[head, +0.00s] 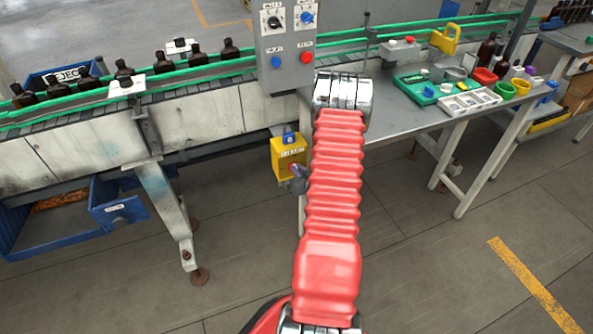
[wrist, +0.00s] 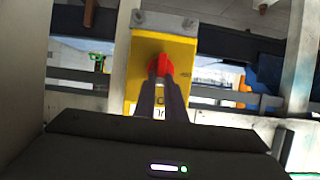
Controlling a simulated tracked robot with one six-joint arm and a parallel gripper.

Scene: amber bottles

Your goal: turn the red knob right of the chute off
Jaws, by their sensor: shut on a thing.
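The red knob (wrist: 165,64) sits on a yellow panel (wrist: 147,54) in the wrist view. My gripper (wrist: 166,76) reaches up to it with two dark fingers, one on each side, and is shut on it. The knob's grip looks roughly upright in that picture; the fingertips hide part of it. In the head view, a yellow box (head: 281,164) with a blue top part hangs under the conveyor, left of my arm. The knob cannot be made out there, and my arm hides part of that area.
A grey control box (head: 286,48) with knobs and buttons stands above the yellow box. The conveyor (head: 190,83) carries several amber bottles (head: 228,49). A grey worktable (head: 405,112) with trays and cups is on the right. A blue bin (head: 118,212) is low left. The front floor is clear.

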